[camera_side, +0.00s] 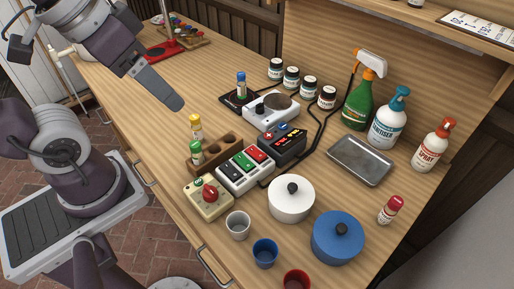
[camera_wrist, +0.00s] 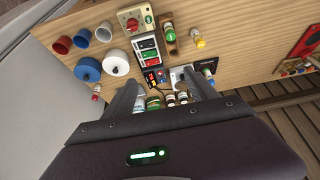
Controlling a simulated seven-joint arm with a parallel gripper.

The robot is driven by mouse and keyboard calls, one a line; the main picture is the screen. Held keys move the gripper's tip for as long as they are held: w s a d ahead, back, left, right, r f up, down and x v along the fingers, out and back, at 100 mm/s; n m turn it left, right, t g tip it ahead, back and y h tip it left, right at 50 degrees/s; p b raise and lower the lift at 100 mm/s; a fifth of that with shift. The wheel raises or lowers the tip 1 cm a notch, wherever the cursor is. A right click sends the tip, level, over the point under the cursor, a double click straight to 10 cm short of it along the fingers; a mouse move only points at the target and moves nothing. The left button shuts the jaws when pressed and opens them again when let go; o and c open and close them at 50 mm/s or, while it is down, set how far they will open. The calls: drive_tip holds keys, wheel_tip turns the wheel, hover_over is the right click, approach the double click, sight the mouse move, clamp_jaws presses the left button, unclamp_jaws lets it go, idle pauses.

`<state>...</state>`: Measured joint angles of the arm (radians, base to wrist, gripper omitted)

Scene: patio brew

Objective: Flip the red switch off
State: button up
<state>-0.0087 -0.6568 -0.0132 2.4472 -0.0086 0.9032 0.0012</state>
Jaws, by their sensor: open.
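The switch panel (camera_side: 245,170) is a pale box with rocker switches in green and red on the table. The red switch (camera_side: 258,155) is at the panel's far end, beside the dark display box. Whether it is on or off is too small to tell. The panel also shows in the wrist view (camera_wrist: 140,50), with the red switch (camera_wrist: 151,64) at its lower end. My gripper (camera_wrist: 165,88) is open and empty, with its two fingers spread. In the side view, my gripper (camera_side: 178,104) is high above the table's left part, well apart from the panel.
A beige box with a red knob (camera_side: 210,195) and a wooden rack with small bottles (camera_side: 215,153) adjoin the panel. The dark display box (camera_side: 282,143), a scale (camera_side: 270,110) and a white pot (camera_side: 291,199) are close by.

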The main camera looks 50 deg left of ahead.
sight(260, 155)
drive_tip(key=w+g, duration=0.1)
drive_tip(key=w, duration=0.2)
drive_tip(key=w+d+f+g, duration=0.1)
drive_tip(key=w, duration=0.2)
drive_tip(key=w+f+g, duration=0.1)
drive_tip(key=w, duration=0.3)
drive_tip(key=shift+d, duration=0.35)
drive_tip(key=c, duration=1.1)
drive_tip(key=w+f, duration=0.2)
drive_tip(key=w+d+f+g+h, duration=0.1)
drive_tip(key=w+f, duration=0.1)
drive_tip(key=w+f+g, duration=0.1)
drive_tip(key=w+f, duration=0.1)
drive_tip(key=w, duration=0.1)
drive_tip(key=shift+w+d, duration=0.1)
drive_tip(key=shift+d, duration=0.25)
clamp_jaws()
drive_tip(key=f, duration=0.4)
drive_tip(key=d+f, duration=0.1)
drive_tip(key=f, duration=0.9)
drive_tip(key=shift+d, duration=0.3)
drive_tip(key=shift+d+f, duration=0.15)
drive_tip(key=shift+f, duration=0.1)
drive_tip(key=shift+r, duration=0.1)
